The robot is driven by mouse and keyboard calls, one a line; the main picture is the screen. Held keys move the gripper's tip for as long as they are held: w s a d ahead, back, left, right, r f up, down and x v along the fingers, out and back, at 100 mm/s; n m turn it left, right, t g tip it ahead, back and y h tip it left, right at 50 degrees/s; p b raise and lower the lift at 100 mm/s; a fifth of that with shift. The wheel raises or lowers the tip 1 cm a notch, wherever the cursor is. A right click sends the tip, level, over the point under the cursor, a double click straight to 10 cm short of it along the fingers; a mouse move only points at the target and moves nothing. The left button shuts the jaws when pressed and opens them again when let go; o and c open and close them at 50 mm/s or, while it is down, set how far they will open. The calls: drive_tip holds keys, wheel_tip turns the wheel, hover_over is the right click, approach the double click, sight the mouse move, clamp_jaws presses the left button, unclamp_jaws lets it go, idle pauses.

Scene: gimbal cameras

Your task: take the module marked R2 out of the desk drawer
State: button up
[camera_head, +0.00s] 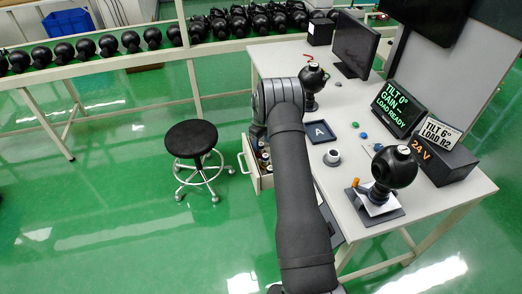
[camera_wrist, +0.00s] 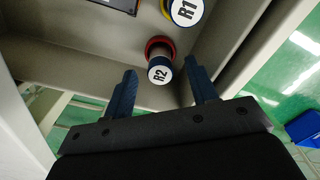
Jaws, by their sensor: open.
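The R2 module (camera_wrist: 160,72) is a small cylinder with a white top marked R2, a blue rim and a red ring at its base. It stands in the desk drawer, close to a wall. My gripper (camera_wrist: 160,85) is open in the wrist view, with one blue finger on each side below R2; I cannot tell whether either touches it. The R1 module (camera_wrist: 187,11) stands beyond R2, with a blue and yellow rim. In the head view the open drawer (camera_head: 249,163) sticks out from the desk's left side, partly hidden by my arm.
The drawer wall (camera_wrist: 235,50) runs close to the right finger. On the desk are a tray marked A (camera_head: 320,132), a white cup (camera_head: 332,156), a black ball-shaped gimbal (camera_head: 394,167) and a display (camera_head: 399,107). A stool (camera_head: 191,138) stands left of the drawer.

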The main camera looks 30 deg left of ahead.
sight(261, 144)
wheel_tip(261, 144, down, 4)
drive_tip(key=shift+w+a+f, duration=0.1)
drive_tip(key=shift+a, duration=0.05)
drive_tip(key=c, duration=1.1)
drive_tip(key=shift+r, duration=0.2)
